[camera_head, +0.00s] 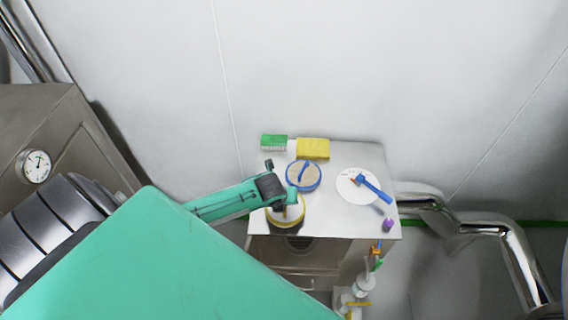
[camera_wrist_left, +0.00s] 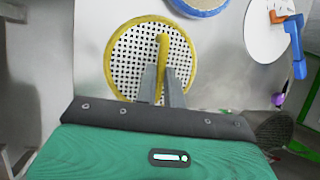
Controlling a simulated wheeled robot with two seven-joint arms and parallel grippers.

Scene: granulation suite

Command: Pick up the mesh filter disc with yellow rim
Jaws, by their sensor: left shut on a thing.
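The mesh filter disc with yellow rim (camera_head: 287,222) is at the front left of the small steel table, partly hidden under my left gripper (camera_head: 284,195). In the left wrist view the disc (camera_wrist_left: 125,52) shows a white mesh with dark holes, a yellow rim and an upright yellow handle (camera_wrist_left: 162,50). The fingers of my left gripper (camera_wrist_left: 164,80) are shut on this handle. I cannot tell whether the disc touches the tabletop. My right gripper is not in view.
On the steel table (camera_head: 340,215), a blue-rimmed disc (camera_head: 318,183) lies just behind. A white disc with blue handle (camera_head: 349,190) and a purple item (camera_head: 388,224) are to the right. A green brush (camera_head: 274,142) and yellow sponge (camera_head: 313,148) stand at the back.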

